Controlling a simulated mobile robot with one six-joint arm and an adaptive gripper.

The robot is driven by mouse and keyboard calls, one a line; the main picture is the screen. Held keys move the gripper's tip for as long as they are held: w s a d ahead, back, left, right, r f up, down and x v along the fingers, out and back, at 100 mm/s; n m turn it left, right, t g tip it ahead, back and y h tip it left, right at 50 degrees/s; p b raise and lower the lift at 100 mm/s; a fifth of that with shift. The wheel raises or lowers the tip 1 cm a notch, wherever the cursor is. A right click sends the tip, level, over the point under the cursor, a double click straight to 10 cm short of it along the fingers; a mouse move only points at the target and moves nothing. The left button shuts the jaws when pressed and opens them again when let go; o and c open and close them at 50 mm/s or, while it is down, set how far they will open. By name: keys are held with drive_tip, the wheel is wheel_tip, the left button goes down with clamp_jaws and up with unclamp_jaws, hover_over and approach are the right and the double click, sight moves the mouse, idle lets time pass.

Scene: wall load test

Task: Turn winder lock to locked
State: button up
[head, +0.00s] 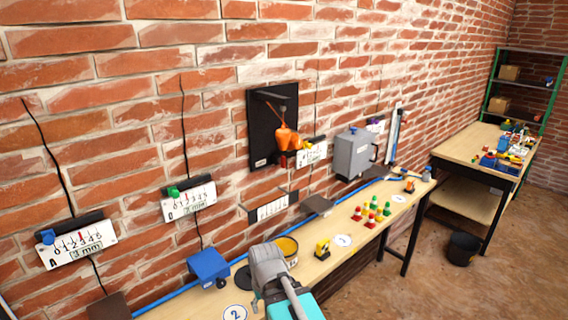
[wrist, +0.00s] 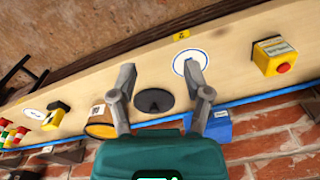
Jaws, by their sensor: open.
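I cannot tell for sure which part is the winder lock. A grey box (head: 352,152) with a small dark handle at its right side is fixed on the wall above the bench; no lock marking can be read on it. My gripper (head: 265,257) is over the near part of the bench, well short of that box. In the wrist view my gripper (wrist: 159,78) is open, its two grey fingers apart with nothing between them. A black disc (wrist: 153,100) lies on the bench beyond the fingers. The grey box is not identifiable in the wrist view.
The bench (head: 330,262) runs along the brick wall. Near my gripper are a blue box (head: 208,265), a yellow-topped round container (head: 287,247) and a yellow-black block (head: 322,248). Red and green pieces (head: 372,210) stand farther along. A yellow box with a red button (wrist: 272,55) shows in the wrist view.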

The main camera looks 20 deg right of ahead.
drive_tip(key=w+r+n+t+y+p, duration=0.1)
drive_tip(key=w+r+n+t+y, duration=0.25)
drive_tip(key=w, duration=0.55)
drive_tip(key=t+y+p, duration=0.2)
drive_tip(key=t+p, duration=0.2)
drive_tip(key=t, duration=0.9)
approach(285, 162)
drive_tip(key=v, duration=0.3)
drive_tip(key=shift+w+d, duration=0.1)
drive_tip(key=shift+w, duration=0.15)
drive_tip(key=x, duration=1.3)
drive_tip(key=shift+w+a+r, duration=0.1)
drive_tip(key=shift+w+a, duration=0.1)
drive_tip(key=shift+a, duration=0.05)
clamp_jaws()
